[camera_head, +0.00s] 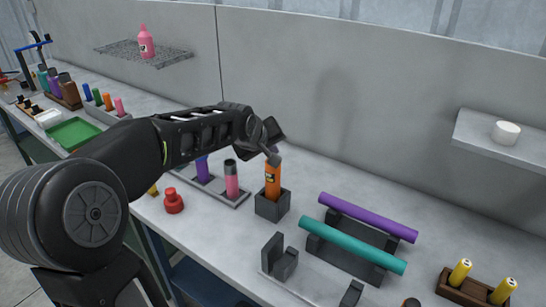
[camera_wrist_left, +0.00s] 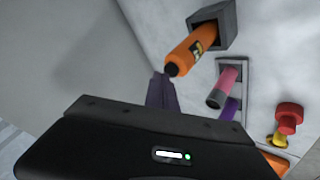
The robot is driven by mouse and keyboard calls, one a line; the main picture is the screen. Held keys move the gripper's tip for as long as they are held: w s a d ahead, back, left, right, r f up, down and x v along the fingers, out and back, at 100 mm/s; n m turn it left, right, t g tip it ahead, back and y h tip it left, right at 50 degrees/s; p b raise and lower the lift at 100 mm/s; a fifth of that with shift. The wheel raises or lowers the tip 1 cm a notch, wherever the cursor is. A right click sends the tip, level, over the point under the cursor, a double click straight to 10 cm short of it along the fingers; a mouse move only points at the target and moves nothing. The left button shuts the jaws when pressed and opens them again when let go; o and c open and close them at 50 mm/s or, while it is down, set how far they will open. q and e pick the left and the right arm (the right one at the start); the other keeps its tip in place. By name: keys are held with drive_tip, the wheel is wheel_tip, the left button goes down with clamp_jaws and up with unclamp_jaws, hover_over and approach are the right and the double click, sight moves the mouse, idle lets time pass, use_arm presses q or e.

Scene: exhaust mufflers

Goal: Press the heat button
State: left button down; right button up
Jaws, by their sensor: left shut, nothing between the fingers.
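My left gripper (camera_head: 273,158) is shut and empty, with its tips close to the top of an orange cylinder (camera_head: 272,179). I cannot tell whether they touch. The cylinder stands upright in a dark grey square holder (camera_head: 272,206). In the left wrist view the shut fingers (camera_wrist_left: 161,90) are beside the end of the orange cylinder (camera_wrist_left: 191,52). A red knob-like button (camera_head: 173,201) is on the bench, left of the holder, and it shows in the wrist view (camera_wrist_left: 289,117). No label marks which is the heat button. My right gripper is not in view.
A grey tray (camera_head: 240,200) with pink and purple cylinders lies left of the holder. Purple (camera_head: 368,217) and teal (camera_head: 350,244) tubes rest on a dark rack to the right. A clear plate with dark brackets (camera_head: 279,257) lies in front. The wall (camera_head: 290,70) is behind.

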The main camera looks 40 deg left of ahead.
use_arm(q)
drive_tip(key=shift+r, duration=0.1)
idle(0.3)
drive_tip(key=shift+r, duration=0.3)
wheel_tip(320, 180, up, 6)
drive_tip(key=p, duration=0.4)
idle(0.4)
idle(1.0)
